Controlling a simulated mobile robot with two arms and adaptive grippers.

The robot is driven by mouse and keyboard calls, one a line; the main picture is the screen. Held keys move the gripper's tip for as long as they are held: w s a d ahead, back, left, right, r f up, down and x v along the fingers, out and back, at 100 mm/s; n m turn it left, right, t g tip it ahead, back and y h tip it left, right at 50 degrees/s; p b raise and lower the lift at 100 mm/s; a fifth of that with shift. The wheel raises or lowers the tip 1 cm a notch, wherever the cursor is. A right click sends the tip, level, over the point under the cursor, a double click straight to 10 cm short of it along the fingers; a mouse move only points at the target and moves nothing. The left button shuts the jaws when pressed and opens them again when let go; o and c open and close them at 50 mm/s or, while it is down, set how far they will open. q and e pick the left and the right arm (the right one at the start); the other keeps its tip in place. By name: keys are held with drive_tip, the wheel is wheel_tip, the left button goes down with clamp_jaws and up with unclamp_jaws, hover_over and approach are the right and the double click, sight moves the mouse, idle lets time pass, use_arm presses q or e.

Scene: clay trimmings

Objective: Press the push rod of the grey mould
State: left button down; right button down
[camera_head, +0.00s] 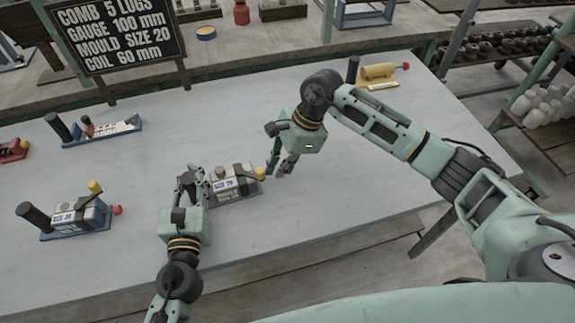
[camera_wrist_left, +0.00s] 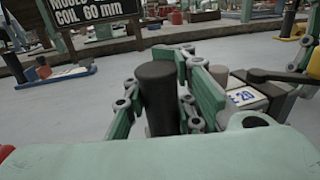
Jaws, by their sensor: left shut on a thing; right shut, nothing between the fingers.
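The grey mould (camera_head: 236,188) with a "SIZE 20" label lies on the grey table. My right gripper (camera_head: 276,170) is shut and empty, pointing down just right of the yellow knob. I cannot tell whether it touches.
A blue mould (camera_head: 75,222) stands at left, another blue one (camera_head: 105,131) behind it, a red one (camera_head: 14,150) at the far left edge and a yellow one (camera_head: 378,74) at back right. A dark sign (camera_head: 118,35) reads "MOULD SIZE 20". The table's front right is clear.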

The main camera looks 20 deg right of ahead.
use_arm(q)
drive_tip(key=shift+f, duration=0.3)
use_arm(e)
drive_tip(key=d, duration=0.2)
drive_tip(key=d+r, duration=0.1)
drive_tip(key=d, duration=0.1)
drive_tip(key=shift+w+d, duration=0.15)
drive_tip(key=shift+d, duration=0.1)
drive_tip(key=v, duration=0.9)
drive_tip(key=shift+a, duration=0.1)
use_arm(q)
drive_tip(key=c, duration=1.7)
unclamp_jaws()
drive_tip(key=shift+c, duration=0.2)
drive_tip(key=o, duration=0.4)
drive_tip(key=shift+r, duration=0.2)
drive_tip(key=shift+c, duration=0.2)
